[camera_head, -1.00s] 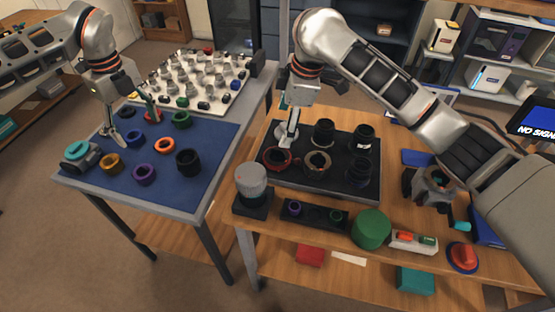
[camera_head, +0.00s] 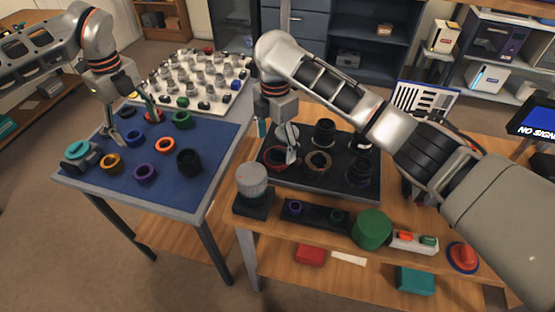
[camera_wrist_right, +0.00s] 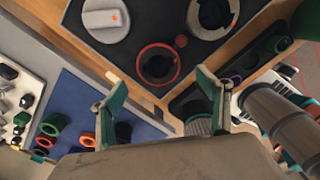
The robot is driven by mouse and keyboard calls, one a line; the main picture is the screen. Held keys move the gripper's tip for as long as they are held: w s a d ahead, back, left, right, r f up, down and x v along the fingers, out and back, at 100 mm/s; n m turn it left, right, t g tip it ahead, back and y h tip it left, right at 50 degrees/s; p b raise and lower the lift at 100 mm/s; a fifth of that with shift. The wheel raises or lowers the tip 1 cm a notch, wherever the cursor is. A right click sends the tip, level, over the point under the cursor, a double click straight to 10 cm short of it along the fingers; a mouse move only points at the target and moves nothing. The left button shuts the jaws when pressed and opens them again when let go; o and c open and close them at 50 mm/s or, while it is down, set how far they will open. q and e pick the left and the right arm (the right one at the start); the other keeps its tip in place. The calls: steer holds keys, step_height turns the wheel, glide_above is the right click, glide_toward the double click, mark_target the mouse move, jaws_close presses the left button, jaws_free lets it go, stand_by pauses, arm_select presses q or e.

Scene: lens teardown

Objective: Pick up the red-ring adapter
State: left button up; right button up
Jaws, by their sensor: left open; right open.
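The red-ring adapter (camera_head: 274,157) is a dark round part with a thin red rim, lying at the left of the black tray (camera_head: 316,193). In the right wrist view the red-ring adapter (camera_wrist_right: 157,65) lies just beyond the fingertips. My right gripper (camera_head: 277,141) is open and empty above the adapter, one finger partly in front of it. In the right wrist view the spread fingers of my right gripper (camera_wrist_right: 160,88) stand either side below the ring, apart from it. My left gripper (camera_head: 131,119) is open over the blue mat (camera_head: 213,150).
A tan-ringed adapter (camera_head: 318,162) and several black ones share the tray. A grey-capped cylinder (camera_head: 252,180) stands by its front left corner. Coloured rings, one orange (camera_head: 165,145), lie on the mat. A green cylinder (camera_head: 371,229) stands in front.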

mark_target(276, 160)
steer(key=shift+w+f, duration=0.15)
steer(key=shift+f, duration=2.5)
steer(key=c, duration=1.2)
